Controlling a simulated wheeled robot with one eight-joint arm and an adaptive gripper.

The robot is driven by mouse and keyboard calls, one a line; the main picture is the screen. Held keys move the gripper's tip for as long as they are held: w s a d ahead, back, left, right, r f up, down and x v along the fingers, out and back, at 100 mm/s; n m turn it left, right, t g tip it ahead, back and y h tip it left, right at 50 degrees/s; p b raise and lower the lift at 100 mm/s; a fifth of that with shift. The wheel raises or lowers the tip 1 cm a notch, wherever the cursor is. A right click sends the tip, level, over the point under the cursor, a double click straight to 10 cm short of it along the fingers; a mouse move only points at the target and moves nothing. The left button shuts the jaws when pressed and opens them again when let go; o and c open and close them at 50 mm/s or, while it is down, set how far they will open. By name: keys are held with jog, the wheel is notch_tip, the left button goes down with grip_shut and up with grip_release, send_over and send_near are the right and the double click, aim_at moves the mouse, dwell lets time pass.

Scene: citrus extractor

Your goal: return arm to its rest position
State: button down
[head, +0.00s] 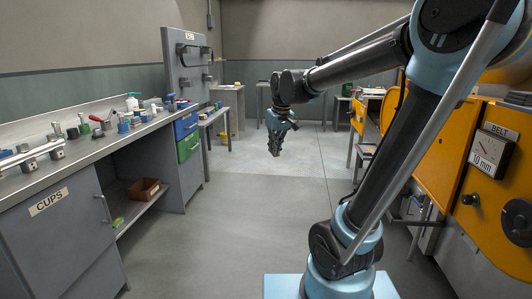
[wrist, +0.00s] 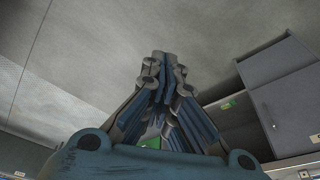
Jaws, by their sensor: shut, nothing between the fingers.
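My arm rises from its base at the lower right of the head view, bends at the top right and reaches back to the middle. My gripper (head: 277,150) hangs from its end, pointing down over the open floor, clear of the benches. In the wrist view my gripper (wrist: 163,62) has its fingers together with nothing seen held between them. Bare grey floor shows beyond the fingertips.
A grey workbench (head: 45,222) with a CUPS label and several small items on top runs along the left. An orange machine (head: 465,150) with a BELT dial stands close on the right. A brown box (head: 144,189) sits on the bench's lower shelf. The floor (head: 240,225) between is clear.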

jog(key=s+d+f+m, duration=0.2)
jog(key=s+d+f, duration=0.6)
jog(key=s, duration=0.2)
jog(key=s+d+f+m+h, duration=0.1)
jog(key=s+d+f+m, duration=0.2)
jog(key=s+d+f, duration=0.5)
jog(key=s, duration=0.3)
jog(key=shift+s+a, duration=0.1)
